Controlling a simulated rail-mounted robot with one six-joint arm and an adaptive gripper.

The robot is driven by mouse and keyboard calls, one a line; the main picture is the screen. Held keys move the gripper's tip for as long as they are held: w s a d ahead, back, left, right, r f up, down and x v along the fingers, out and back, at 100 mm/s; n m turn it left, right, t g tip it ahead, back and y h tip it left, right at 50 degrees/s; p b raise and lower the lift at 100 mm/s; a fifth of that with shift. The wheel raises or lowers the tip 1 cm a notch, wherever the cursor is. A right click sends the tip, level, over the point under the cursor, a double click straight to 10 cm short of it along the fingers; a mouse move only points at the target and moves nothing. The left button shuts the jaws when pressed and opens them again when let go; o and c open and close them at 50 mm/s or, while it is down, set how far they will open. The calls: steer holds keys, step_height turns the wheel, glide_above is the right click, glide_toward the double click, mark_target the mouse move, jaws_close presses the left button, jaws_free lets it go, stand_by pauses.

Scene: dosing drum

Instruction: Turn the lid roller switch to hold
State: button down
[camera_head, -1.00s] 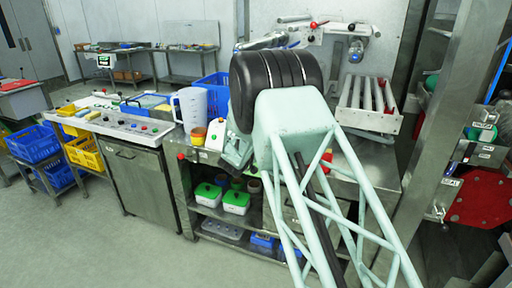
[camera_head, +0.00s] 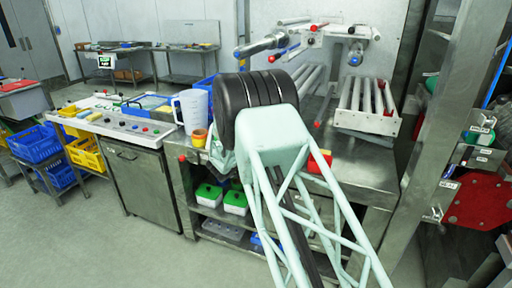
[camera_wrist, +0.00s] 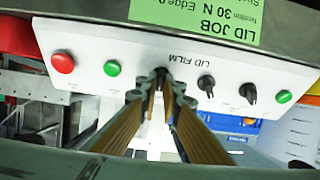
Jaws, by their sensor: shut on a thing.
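In the wrist view a light grey control panel (camera_wrist: 135,42) labelled LID FILM shows upside down. My gripper (camera_wrist: 162,82) reaches the panel's middle and its fingertips are closed around a dark switch knob, which they mostly hide. Two black rotary knobs stand free to the right, a nearer one (camera_wrist: 206,85) and a farther one (camera_wrist: 248,92). The labels beside the knobs are not readable, nor is the gripped knob's pointer. In the head view my arm hides the panel and the fingertips.
On the panel, a red button (camera_wrist: 63,62) and a green button (camera_wrist: 112,68) lie left of the gripper, another green button (camera_wrist: 284,97) at far right. A green job card (camera_wrist: 200,18) is above.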

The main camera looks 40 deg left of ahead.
steer(key=m+h+p, duration=0.1)
steer(key=m, duration=0.2)
steer(key=m+h+p, duration=0.1)
steer(key=m, duration=0.3)
steer(key=shift+a, duration=0.1)
stand_by(0.5)
steer(key=c, duration=2.8)
jaws_free()
steer(key=shift+w+f, duration=0.1)
steer(key=shift+v, duration=6.05)
steer(key=shift+a, duration=0.1)
